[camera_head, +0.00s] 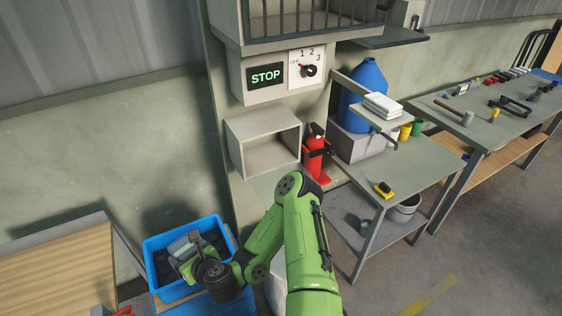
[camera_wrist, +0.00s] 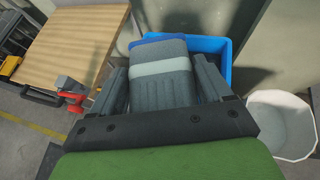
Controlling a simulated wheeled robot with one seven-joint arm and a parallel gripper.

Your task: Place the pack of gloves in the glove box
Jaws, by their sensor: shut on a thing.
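The pack of gloves (camera_wrist: 160,90), grey with a pale band across it, sits between the two fingers of my gripper (camera_wrist: 162,78) in the wrist view. My gripper is shut on it. In the head view my gripper (camera_head: 186,250) is at the lower left, over the blue crate (camera_head: 153,254), with the pack partly hidden by it. Dark grey items lie in the crate. I cannot tell whether the pack touches them. An open-fronted beige box (camera_head: 262,127), which looks like the glove box, is fixed to the panel below the STOP sign. Its visible inside looks empty.
A red fire extinguisher (camera_head: 316,150) is right of the beige box. A wooden-topped table (camera_head: 55,270) is left of the crate. A white bin (camera_wrist: 283,125) shows at right in the wrist view. A grey workbench (camera_head: 395,172) stands to the right.

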